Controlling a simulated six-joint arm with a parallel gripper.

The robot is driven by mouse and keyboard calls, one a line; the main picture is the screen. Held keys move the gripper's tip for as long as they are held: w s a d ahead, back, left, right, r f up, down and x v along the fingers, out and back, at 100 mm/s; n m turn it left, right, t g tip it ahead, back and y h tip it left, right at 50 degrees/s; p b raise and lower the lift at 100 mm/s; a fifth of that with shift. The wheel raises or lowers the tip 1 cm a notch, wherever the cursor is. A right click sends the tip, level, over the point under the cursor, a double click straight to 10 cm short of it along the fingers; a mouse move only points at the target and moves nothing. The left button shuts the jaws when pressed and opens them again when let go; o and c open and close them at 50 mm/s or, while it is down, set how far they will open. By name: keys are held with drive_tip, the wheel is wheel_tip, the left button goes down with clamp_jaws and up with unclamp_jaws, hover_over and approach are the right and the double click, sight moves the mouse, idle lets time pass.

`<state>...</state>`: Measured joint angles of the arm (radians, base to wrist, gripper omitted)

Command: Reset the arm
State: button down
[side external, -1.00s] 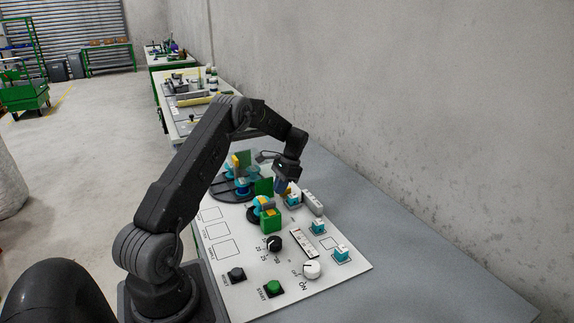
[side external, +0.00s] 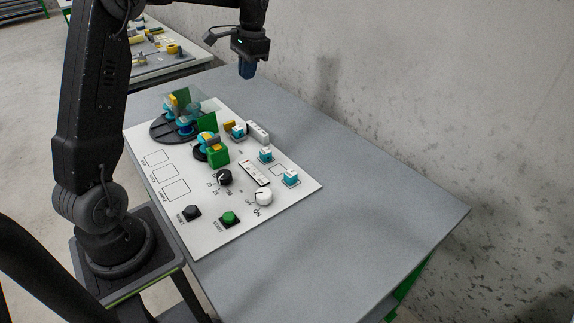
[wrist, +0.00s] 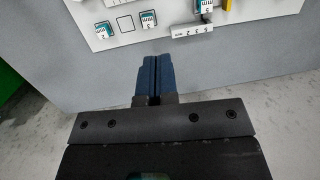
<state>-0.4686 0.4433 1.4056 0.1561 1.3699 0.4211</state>
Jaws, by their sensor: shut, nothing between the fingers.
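My gripper (side external: 247,72) hangs in the air above the far side of the table, well clear of the white panel (side external: 195,235), with its blue fingers pointing down. In the wrist view the two blue fingers (wrist: 152,72) are pressed together with nothing between them. My arm stands upright at the left of the side view. I cannot make out a blue cable in either view.
The panel lies on the grey table (side external: 340,215) and carries a green block (side external: 218,157), a black round base (side external: 160,130), several teal parts, a white knob (side external: 264,197) and a green button (side external: 230,218). The table's right side is clear; a wall (side external: 430,90) stands behind.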

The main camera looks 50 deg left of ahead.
drive_tip(key=s+d+r+t, duration=0.2)
drive_tip(key=s+d+r, duration=0.15)
drive_tip(key=d, duration=0.35)
drive_tip(key=s+d+r+t, duration=0.1)
drive_tip(key=s+d+r, duration=0.25)
drive_tip(key=d, duration=0.35)
drive_tip(key=s+d+f+t, duration=0.1)
drive_tip(key=s+d+t, duration=0.1)
drive_tip(key=s+d, duration=0.3)
drive_tip(key=s+d+f+t+h, duration=0.1)
drive_tip(key=s+d, duration=0.4)
drive_tip(key=s, duration=0.5)
drive_tip(key=shift+f+t, duration=0.6)
drive_tip(key=shift+f, duration=0.2)
